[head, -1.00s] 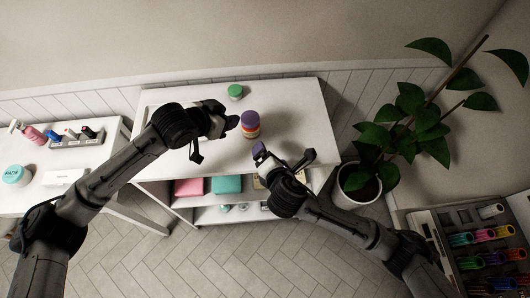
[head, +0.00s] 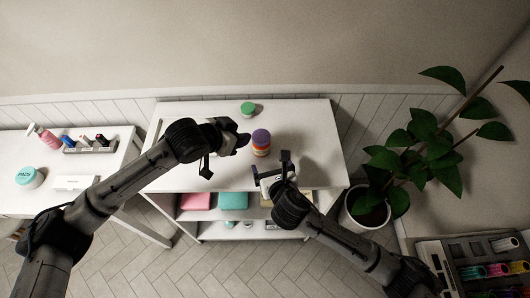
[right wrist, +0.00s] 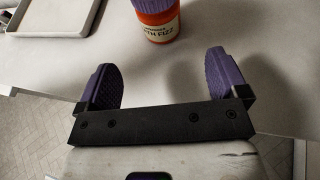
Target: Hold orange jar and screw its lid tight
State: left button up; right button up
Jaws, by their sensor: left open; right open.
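The orange jar (head: 261,149) stands upright on the white shelf unit's top, with a purple lid (head: 261,136) on it. The label is cream. Whether the lid is tight cannot be told. In the right wrist view the jar (right wrist: 159,28) is beyond my fingertips, its top cut off by the frame edge. My left gripper (head: 226,155) is open, to the left of the jar and apart from it. My right gripper (head: 271,168) is open and empty, in front of the jar; its purple finger pads (right wrist: 164,78) show spread apart in the right wrist view.
A green-lidded jar (head: 248,109) stands at the back of the white top (head: 315,135). A shallow tray (right wrist: 57,20) lies to the left in the right wrist view. A potted plant (head: 362,207) stands right of the unit. The top's right side is clear.

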aim_at(264, 152)
jog(key=x, duration=1.1)
jog(key=shift+a+f, duration=0.15)
